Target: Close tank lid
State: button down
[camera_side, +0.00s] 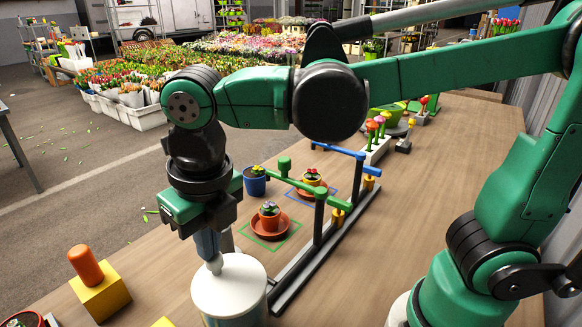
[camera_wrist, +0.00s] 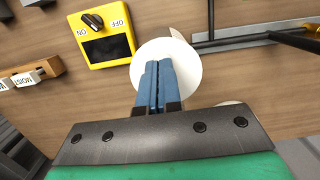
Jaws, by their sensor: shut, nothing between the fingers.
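The tank (camera_side: 230,318) stands at the table's near edge in the side view, mostly cut off by the frame bottom. Its round white lid (camera_side: 240,285) lies across the top and looks about level; I cannot tell whether it is fully seated. My gripper (camera_side: 213,264) points down over the left-back part of the lid, its blue fingers together and empty. The fingertips appear at or very near the lid's surface; contact is unclear. In the wrist view the lid (camera_wrist: 188,67) is a white disc, partly hidden by my shut fingers (camera_wrist: 157,85).
A yellow switch box (camera_wrist: 105,30) sits beside the lid. A dark rail (camera_side: 325,240) with green and blue valve arms stands right of the tank. Potted flowers (camera_side: 268,215) stand behind. A yellow block with an orange cylinder (camera_side: 86,264) is at left.

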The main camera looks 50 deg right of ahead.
jog(key=w+r, duration=0.7)
jog(key=r, duration=0.4)
jog(key=s+d+f+m+t, duration=0.2)
jog(key=d+f+m, duration=0.4)
jog(key=m, duration=1.2)
jog(key=s+d+f+m+t, duration=0.3)
jog(key=s+d+f+m, duration=0.2)
jog(key=m, duration=1.2)
jog(key=shift+d+f+m+t, duration=0.35)
jog(key=shift+d+f, duration=0.85)
jog(key=shift+d, duration=0.65)
